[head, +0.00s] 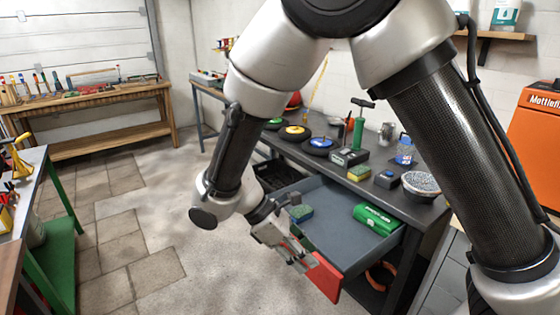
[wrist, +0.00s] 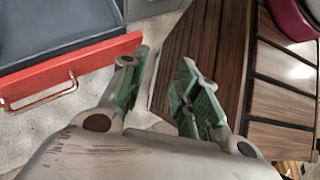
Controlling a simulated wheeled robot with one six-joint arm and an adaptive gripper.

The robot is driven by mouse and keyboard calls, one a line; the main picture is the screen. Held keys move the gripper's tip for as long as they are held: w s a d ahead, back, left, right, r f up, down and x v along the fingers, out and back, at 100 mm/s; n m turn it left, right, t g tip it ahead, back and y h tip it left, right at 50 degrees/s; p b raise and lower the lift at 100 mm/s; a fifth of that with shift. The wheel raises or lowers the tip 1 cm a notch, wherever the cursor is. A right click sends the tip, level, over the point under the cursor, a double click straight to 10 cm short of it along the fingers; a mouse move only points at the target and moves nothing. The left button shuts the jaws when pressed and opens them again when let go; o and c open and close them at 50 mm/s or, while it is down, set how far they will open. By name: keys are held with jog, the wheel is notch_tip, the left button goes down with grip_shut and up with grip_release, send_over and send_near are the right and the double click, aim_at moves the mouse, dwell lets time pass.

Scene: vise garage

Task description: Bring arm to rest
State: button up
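My arm reaches down across the middle of the head view, bent at the elbow. My gripper (head: 303,262) hangs in front of the open drawer, near its red front (head: 324,277). In the wrist view my gripper (wrist: 164,66) has its two green-padded fingers apart with nothing between them. The red drawer front (wrist: 70,70) with its copper handle (wrist: 45,98) lies to the left of the fingers there, apart from them.
A dark workbench (head: 325,160) with tools, discs and cans stands behind the drawer. An orange cabinet (head: 538,140) is at the right. A wooden bench (head: 95,103) stands at the back left. The floor (head: 175,235) left of my gripper is clear. Dark wooden slats (wrist: 205,45) show right in the wrist view.

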jog(key=w+d+r+m+y, duration=0.1)
jog(key=d+r+m+y, duration=0.4)
jog(key=d+r+m, duration=0.6)
jog(key=s+d+r+m+t+y, duration=0.1)
jog(key=s+d+r+m+t, duration=0.1)
jog(key=d+r, duration=0.4)
jog(key=s+d+r+m+t+y, duration=0.1)
jog(key=s+d+r+m+t, duration=0.2)
jog(key=d, duration=1.1)
notch_tip(320, 180, up, 3)
jog(key=shift+s+d+r+m+y, duration=0.1)
jog(key=shift+s+d+m+y, duration=0.25)
jog(key=shift+s+m, duration=0.6)
